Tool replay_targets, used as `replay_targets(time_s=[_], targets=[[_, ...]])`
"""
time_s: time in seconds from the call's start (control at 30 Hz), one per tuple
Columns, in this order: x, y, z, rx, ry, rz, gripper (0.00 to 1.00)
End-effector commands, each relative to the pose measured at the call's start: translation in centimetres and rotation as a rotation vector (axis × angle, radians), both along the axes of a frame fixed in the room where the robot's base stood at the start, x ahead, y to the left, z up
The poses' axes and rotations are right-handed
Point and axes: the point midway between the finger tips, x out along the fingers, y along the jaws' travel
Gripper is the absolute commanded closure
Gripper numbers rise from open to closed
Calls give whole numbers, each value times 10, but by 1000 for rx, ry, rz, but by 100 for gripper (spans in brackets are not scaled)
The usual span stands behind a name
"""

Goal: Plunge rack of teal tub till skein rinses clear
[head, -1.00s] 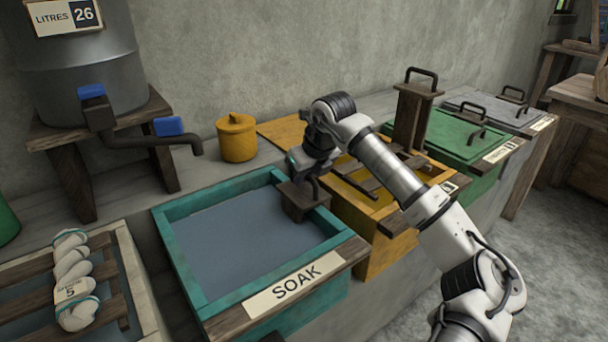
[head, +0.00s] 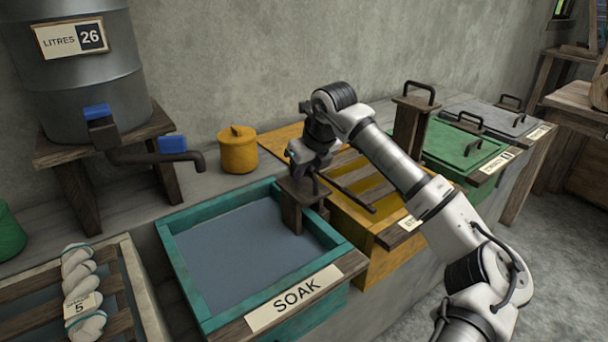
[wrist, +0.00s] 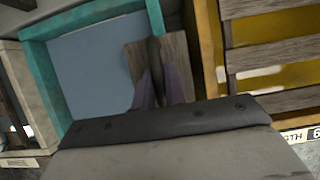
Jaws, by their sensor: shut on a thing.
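The teal tub (head: 180,255) has a SOAK label on its front board and holds flat grey-blue water (head: 245,250). At its right wall stands the dark wooden post of its rack (head: 292,213), topped by a board with a handle; the lower part is hidden in the water. My gripper (head: 314,174) is shut on that handle. In the wrist view the dark handle (wrist: 153,52) runs up between the fingers above the brown top board (wrist: 175,52). No skein shows in the tub. A pale twisted skein (head: 76,265) with a tag reading 5 lies on the slatted tray at left.
A yellow tub (head: 365,235) with slats and its own upright handled post (head: 410,125) is right of the teal tub. A green lid (head: 465,143) lies beyond. A tank (head: 85,70) reading 26 litres, with a spout (head: 160,157), and a yellow pot (head: 238,150) stand behind.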

Motion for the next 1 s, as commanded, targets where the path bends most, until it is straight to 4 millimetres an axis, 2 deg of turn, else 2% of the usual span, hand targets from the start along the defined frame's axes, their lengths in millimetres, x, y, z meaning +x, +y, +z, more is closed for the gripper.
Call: replay_targets(time_s=[0.03,0.8,1.0], targets=[[1,0,11,2,-6,0,100],[2,1,89,4,-10,-1,100],[2,1,99,4,-10,-1,100]])
